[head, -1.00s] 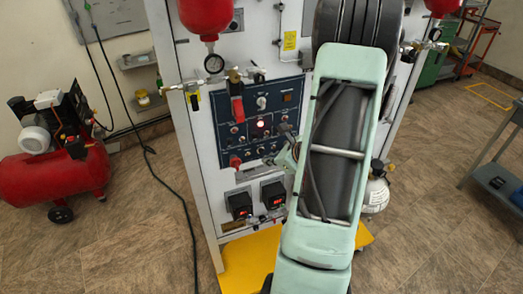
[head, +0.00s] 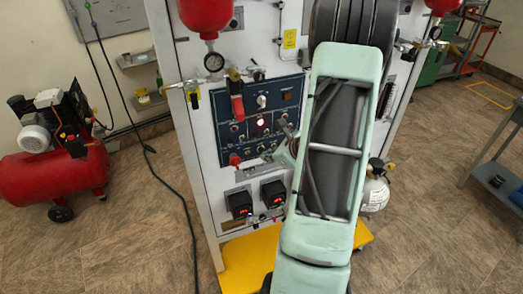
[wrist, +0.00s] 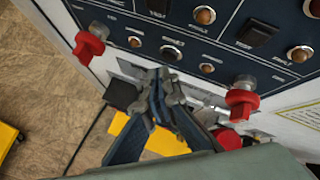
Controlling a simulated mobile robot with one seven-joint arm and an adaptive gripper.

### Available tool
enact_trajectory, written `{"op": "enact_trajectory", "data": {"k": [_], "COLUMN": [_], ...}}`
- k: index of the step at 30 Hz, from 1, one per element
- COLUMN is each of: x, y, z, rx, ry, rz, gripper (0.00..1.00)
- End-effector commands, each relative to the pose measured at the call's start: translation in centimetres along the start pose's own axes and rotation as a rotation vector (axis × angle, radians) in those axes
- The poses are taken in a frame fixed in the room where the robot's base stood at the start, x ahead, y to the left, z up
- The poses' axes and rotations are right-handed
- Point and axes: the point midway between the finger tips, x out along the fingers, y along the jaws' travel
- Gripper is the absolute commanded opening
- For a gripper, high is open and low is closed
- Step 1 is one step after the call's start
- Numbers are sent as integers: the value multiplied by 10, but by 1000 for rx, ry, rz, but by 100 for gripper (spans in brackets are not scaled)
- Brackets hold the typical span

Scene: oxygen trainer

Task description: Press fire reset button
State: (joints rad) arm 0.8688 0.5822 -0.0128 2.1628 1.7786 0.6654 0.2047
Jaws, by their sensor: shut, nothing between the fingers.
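The dark blue control panel (head: 233,112) on the white cabinet carries several buttons, switches and lamps. Its labels are too small to read surely, so I cannot tell which one is the fire reset button. In the wrist view, my gripper (wrist: 165,78) is shut and empty, with its fingertips by the panel's lower edge, close to a small silver button (wrist: 171,53). I cannot tell whether they touch it. Amber round buttons (wrist: 205,16) and black rocker switches (wrist: 258,34) lie around it. In the head view my arm hides the gripper's surroundings and the panel's right part.
Two red knobs stick out either side of my gripper, one left (wrist: 90,46) and one right (wrist: 241,100). A red cylinder (head: 204,18) and valves hang above. A red compressor (head: 55,170) stands left on open floor.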

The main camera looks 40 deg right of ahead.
Motion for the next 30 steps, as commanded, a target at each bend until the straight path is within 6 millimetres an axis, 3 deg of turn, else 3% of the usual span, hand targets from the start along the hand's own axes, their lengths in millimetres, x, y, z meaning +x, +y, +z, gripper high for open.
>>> {"op": "enact_trajectory", "data": {"k": [30], "x": [6], "y": [-5], "z": [4], "rx": [-1], "ry": [1], "rz": [-1], "gripper": [0]}}
